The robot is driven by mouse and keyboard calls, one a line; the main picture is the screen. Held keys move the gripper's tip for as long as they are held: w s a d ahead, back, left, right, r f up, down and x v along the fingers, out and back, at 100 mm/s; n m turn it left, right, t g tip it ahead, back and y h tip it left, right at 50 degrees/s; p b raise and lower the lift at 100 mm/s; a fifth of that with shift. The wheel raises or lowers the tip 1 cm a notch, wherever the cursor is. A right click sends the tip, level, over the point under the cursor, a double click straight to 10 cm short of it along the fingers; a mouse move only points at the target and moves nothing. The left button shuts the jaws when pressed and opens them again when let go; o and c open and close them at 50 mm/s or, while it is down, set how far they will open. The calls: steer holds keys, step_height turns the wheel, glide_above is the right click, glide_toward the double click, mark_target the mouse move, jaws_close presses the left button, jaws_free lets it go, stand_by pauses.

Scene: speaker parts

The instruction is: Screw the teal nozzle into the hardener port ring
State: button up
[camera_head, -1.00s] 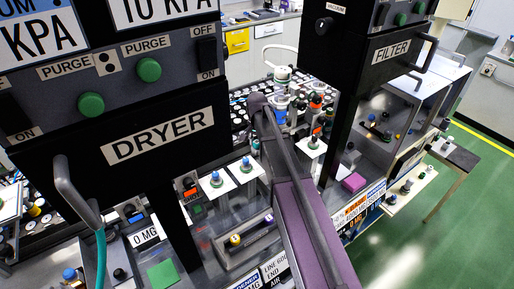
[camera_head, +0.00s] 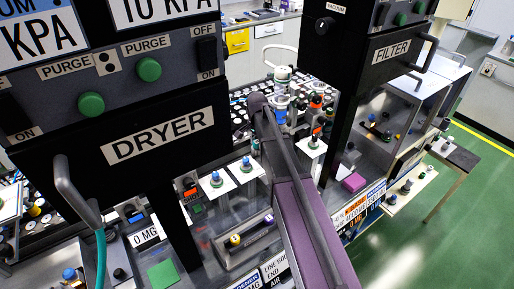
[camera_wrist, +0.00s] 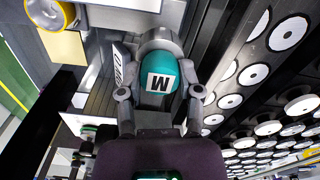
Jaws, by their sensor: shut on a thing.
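In the wrist view the teal nozzle (camera_wrist: 158,82), with a white label marked M, sits between the two fingers of my gripper (camera_wrist: 159,94). The fingers are closed in on its sides. A grey rounded ring-like part (camera_wrist: 160,41) lies right behind the nozzle and partly surrounds its far end; it may be the hardener port ring. I cannot tell whether the nozzle is seated in it or only against it. In the head view my arm hides the gripper; a small teal piece (camera_head: 255,148) shows just left of the arm.
In the wrist view, rows of white-topped round parts (camera_wrist: 255,75) stand close on the right, and a yellow cylinder (camera_wrist: 50,14) is at the upper left. In the head view the DRYER box (camera_head: 110,135) and FILTER box (camera_head: 375,65) flank my arm.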

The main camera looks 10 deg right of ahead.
steer(key=o, duration=1.1)
steer(key=shift+c, duration=0.2)
steer(key=shift+n, duration=0.5)
steer(key=n, duration=0.3)
steer(key=shift+n, duration=0.3)
steer(key=n, duration=0.4)
steer(key=shift+n, duration=0.3)
steer(key=n, duration=0.9)
step_height(320, 180, up, 12)
steer(key=p, duration=1.2)
steer(key=shift+r, duration=0.15)
